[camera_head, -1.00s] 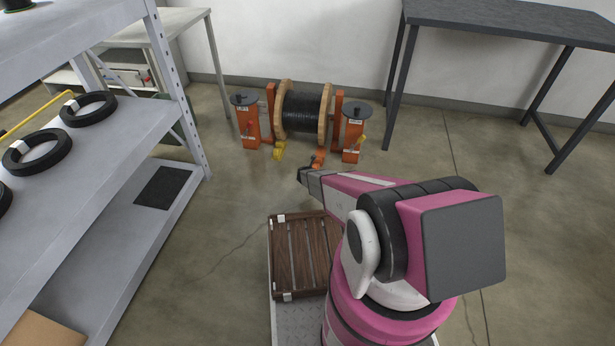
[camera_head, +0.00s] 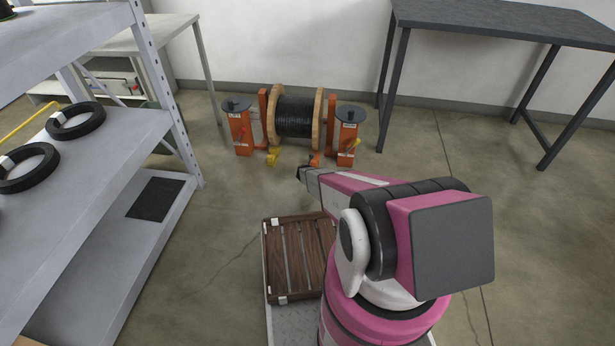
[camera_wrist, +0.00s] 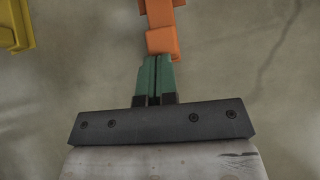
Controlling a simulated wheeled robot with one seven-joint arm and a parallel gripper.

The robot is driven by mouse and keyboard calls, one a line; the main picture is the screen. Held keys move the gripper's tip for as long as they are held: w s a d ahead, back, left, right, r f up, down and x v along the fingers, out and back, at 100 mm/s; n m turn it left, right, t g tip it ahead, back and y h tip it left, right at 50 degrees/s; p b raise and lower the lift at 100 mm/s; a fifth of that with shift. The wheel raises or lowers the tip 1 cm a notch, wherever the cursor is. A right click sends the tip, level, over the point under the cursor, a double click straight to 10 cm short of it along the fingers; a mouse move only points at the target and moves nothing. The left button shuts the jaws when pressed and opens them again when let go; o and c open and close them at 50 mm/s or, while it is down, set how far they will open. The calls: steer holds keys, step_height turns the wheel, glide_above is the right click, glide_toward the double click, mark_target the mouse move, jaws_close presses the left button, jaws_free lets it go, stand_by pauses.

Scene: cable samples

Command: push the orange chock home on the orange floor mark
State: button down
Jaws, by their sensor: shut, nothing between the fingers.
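The orange chock (camera_head: 314,160) is on the floor in front of the cable reel (camera_head: 298,116), near its right side. In the wrist view the chock (camera_wrist: 163,42) is right at the fingertips, touching or nearly touching them. Another orange part lies beyond it at the top edge. I cannot make out the orange floor mark separately. My gripper (camera_wrist: 156,60) has its green fingers shut with nothing between them. In the head view my gripper (camera_head: 300,172) is low in front of the reel, and my arm hides part of the floor there.
A yellow chock (camera_head: 273,157) lies left of the orange one; it also shows in the wrist view (camera_wrist: 18,25). Orange jack stands (camera_head: 240,132) flank the reel. A grey shelf (camera_head: 120,230) stands left and a dark table (camera_head: 500,22) at back right. Floor right of my arm is clear.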

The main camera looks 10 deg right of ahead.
glide_toward(312, 164)
steer(key=x, duration=0.4)
steer(key=shift+w+d, duration=0.1)
steer(key=shift+w, duration=0.1)
